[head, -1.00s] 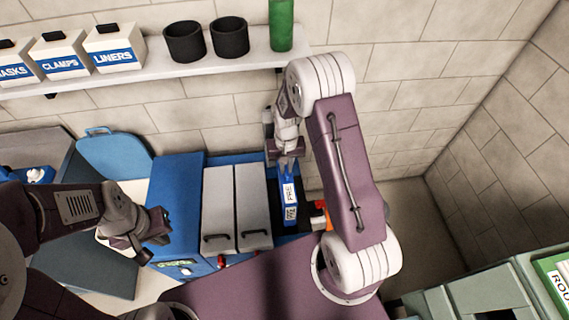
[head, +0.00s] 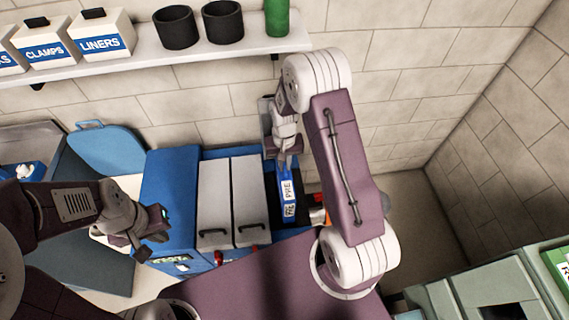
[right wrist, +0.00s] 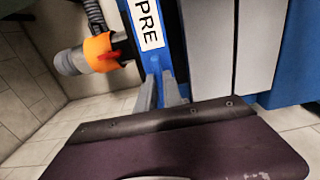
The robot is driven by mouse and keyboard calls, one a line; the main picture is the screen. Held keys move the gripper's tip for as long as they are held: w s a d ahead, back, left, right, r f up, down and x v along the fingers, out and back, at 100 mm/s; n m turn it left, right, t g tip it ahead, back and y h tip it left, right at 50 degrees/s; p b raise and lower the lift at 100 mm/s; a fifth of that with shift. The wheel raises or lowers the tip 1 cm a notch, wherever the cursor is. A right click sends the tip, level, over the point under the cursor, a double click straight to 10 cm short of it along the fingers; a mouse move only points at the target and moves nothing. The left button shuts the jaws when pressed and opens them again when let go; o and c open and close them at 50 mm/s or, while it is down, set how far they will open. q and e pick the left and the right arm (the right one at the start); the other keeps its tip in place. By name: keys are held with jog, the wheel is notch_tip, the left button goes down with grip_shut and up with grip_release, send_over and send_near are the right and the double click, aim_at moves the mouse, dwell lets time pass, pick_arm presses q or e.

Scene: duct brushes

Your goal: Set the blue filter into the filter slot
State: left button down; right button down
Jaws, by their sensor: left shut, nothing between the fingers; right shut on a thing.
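The blue filter (head: 284,178) with a white "PRE" label hangs at the right end of the blue unit, over a dark recess (head: 304,214) that appears to be the filter slot. My right gripper (head: 284,160) is shut on the filter's upper end. In the right wrist view the fingers (right wrist: 162,88) meet the blue filter (right wrist: 172,50) beside its label. I cannot tell how far the filter sits inside the recess.
Two grey panels with handles (head: 215,205) stand just left of the filter. An orange collar on a grey hose (right wrist: 102,52) is close beside the filter. A shelf (head: 160,55) with bins and black cups runs above. A blue-lidded bin (head: 110,150) stands at left.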

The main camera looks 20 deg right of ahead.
jog(key=shift+s, duration=0.1)
jog(key=shift+s+f+b, duration=0.1)
jog(key=shift+f+b, duration=0.45)
jog(key=shift+f, duration=0.1)
notch_tip(320, 180, down, 2)
jog(key=shift+f+b, duration=0.15)
jog(key=shift+b, duration=0.7)
notch_tip(320, 180, down, 3)
jog(key=shift+r+b, duration=0.1)
jog(key=shift+b, duration=0.9)
jog(key=shift+f+b, duration=5)
jog(key=shift+f, duration=1.95)
jog(key=c, duration=1.4)
grip_release()
jog(key=shift+r, duration=0.1)
